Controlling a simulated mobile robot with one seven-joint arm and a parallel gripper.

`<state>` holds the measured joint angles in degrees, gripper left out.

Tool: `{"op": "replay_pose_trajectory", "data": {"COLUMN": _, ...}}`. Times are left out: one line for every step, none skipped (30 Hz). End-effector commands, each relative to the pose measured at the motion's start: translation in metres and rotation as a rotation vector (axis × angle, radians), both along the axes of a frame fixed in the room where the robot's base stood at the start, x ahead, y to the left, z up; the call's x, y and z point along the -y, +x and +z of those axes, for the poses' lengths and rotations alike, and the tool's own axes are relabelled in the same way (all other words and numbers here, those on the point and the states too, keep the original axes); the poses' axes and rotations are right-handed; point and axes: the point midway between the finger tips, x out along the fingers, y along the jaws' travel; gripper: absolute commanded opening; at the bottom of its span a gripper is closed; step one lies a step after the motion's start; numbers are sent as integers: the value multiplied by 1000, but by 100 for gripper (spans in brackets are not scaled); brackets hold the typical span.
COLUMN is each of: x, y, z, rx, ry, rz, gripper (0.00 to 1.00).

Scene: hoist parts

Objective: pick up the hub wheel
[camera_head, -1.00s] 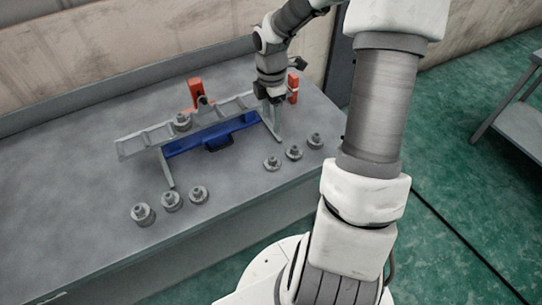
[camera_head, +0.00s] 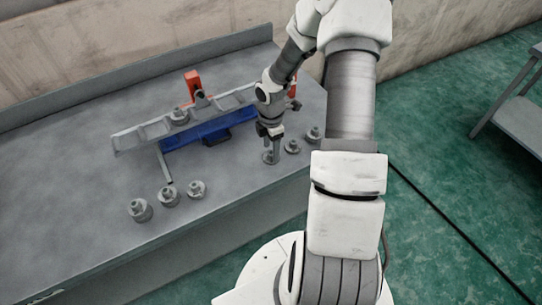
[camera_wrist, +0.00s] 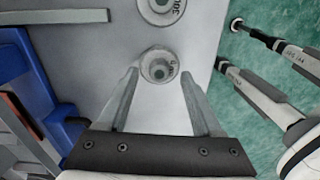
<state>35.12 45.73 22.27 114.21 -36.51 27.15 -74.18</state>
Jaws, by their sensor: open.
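Several similar grey round hub wheels stand on the bench, and I cannot tell from looks alone which one the task names. One hub wheel (camera_head: 270,158) stands near the bench's front edge, directly under my gripper (camera_head: 271,147). In the wrist view, this wheel (camera_wrist: 159,68) shows a round centre and dark marking on its rim. It sits between and just beyond the fingertips of my gripper (camera_wrist: 160,76), which are open to either side of it. I cannot tell whether the fingers touch it. My gripper partly hides it in the head view.
Two more wheels (camera_head: 292,146) (camera_head: 313,135) stand close to the right. Behind is a grey frame (camera_head: 140,136) with a blue beam (camera_head: 190,138) and an orange-red part (camera_head: 193,82). The bench front edge is close.

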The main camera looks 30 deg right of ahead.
Motion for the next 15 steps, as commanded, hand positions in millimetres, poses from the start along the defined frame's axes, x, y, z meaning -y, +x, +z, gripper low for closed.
{"op": "replay_pose_trajectory", "data": {"x": 0, "y": 1, "z": -7, "rx": 0, "ry": 1, "rz": 0, "gripper": 67}}
{"op": "replay_pose_trajectory", "data": {"x": 0, "y": 1, "z": -10, "rx": 0, "ry": 1, "rz": -1, "gripper": 67}}
{"op": "replay_pose_trajectory", "data": {"x": 0, "y": 1, "z": -12, "rx": 1, "ry": 0, "rz": -1, "gripper": 67}}
{"op": "replay_pose_trajectory", "data": {"x": 0, "y": 1, "z": -14, "rx": 1, "ry": 0, "rz": -1, "gripper": 67}}
{"op": "replay_pose_trajectory", "data": {"x": 0, "y": 1, "z": -14, "rx": 2, "ry": 0, "rz": -1, "gripper": 67}}
{"op": "replay_pose_trajectory", "data": {"x": 0, "y": 1, "z": -15, "rx": 2, "ry": -1, "rz": -1, "gripper": 67}}
{"op": "replay_pose_trajectory", "data": {"x": 0, "y": 1, "z": -15, "rx": 2, "ry": -1, "rz": -1, "gripper": 67}}
{"op": "replay_pose_trajectory", "data": {"x": 0, "y": 1, "z": -15, "rx": 3, "ry": -1, "rz": -1, "gripper": 67}}
{"op": "replay_pose_trajectory", "data": {"x": 0, "y": 1, "z": -14, "rx": 3, "ry": -1, "rz": -1, "gripper": 67}}
{"op": "replay_pose_trajectory", "data": {"x": 0, "y": 1, "z": -14, "rx": 3, "ry": -1, "rz": -1, "gripper": 67}}
{"op": "replay_pose_trajectory", "data": {"x": 0, "y": 1, "z": -14, "rx": 3, "ry": -1, "rz": -1, "gripper": 67}}
{"op": "replay_pose_trajectory", "data": {"x": 0, "y": 1, "z": -14, "rx": 2, "ry": -1, "rz": -1, "gripper": 61}}
{"op": "replay_pose_trajectory", "data": {"x": 0, "y": 1, "z": -14, "rx": 2, "ry": -1, "rz": -1, "gripper": 56}}
{"op": "replay_pose_trajectory", "data": {"x": 0, "y": 1, "z": -14, "rx": 2, "ry": 0, "rz": -1, "gripper": 51}}
{"op": "replay_pose_trajectory", "data": {"x": 0, "y": 1, "z": -14, "rx": 2, "ry": 0, "rz": -1, "gripper": 43}}
